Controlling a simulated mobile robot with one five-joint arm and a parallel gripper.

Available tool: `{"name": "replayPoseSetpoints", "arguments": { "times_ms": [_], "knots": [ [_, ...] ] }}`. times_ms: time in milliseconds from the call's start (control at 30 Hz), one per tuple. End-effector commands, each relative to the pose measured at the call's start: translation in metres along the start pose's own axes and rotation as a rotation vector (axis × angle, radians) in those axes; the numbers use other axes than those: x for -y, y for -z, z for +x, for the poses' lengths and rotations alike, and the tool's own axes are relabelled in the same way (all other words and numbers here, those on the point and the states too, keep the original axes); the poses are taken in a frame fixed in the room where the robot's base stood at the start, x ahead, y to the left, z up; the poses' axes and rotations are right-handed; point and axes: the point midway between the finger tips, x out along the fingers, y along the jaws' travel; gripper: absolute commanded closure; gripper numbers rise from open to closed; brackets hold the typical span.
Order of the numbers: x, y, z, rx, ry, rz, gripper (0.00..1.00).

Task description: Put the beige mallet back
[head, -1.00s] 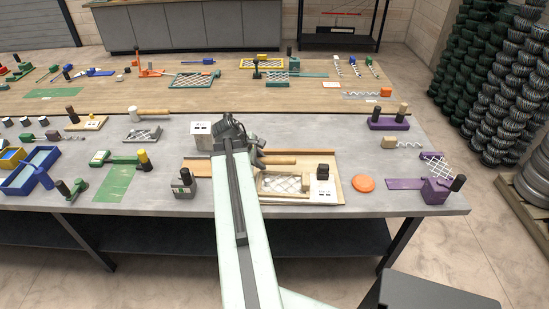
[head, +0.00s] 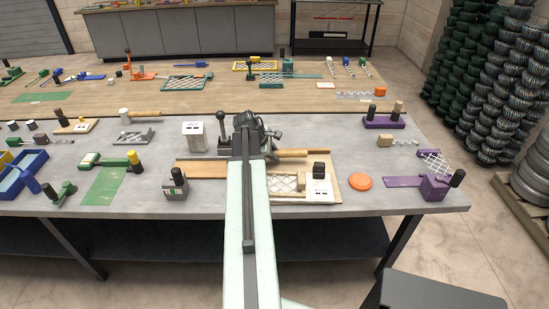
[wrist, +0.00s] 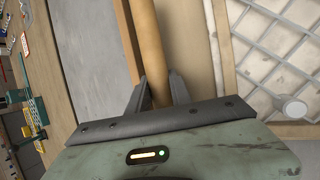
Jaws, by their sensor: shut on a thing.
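My gripper (wrist: 158,90) is shut on the round tan wooden handle of the beige mallet (wrist: 150,45), which runs up between the two fingers in the wrist view. In the head view my gripper (head: 257,140) is over the back edge of the light wooden board (head: 200,168), and the mallet's handle (head: 305,152) sticks out to its right. The mallet's head is not visible, and the gap between handle and table cannot be judged.
An orange disc (head: 360,181) lies to the right. A white box (head: 194,136) and a ball-topped lever (head: 221,117) stand left of my gripper.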

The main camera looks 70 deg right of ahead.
Motion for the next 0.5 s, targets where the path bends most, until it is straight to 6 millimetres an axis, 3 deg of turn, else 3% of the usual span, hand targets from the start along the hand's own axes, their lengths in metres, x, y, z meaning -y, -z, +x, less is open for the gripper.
{"name": "replayPoseSetpoints", "arguments": {
  "times_ms": [200, 233, 300, 500],
  "knots": [
    [0.0005, 0.0008, 0.0008, 0.000, 0.000, -0.001, 1.00],
    [0.0003, 0.0006, 0.0001, 0.000, 0.000, -0.001, 0.69],
    [0.0000, 0.0004, -0.0005, 0.000, 0.000, -0.001, 0.53],
    [0.0001, 0.0007, -0.0007, 0.000, 0.000, -0.001, 0.53]
  ]
}}
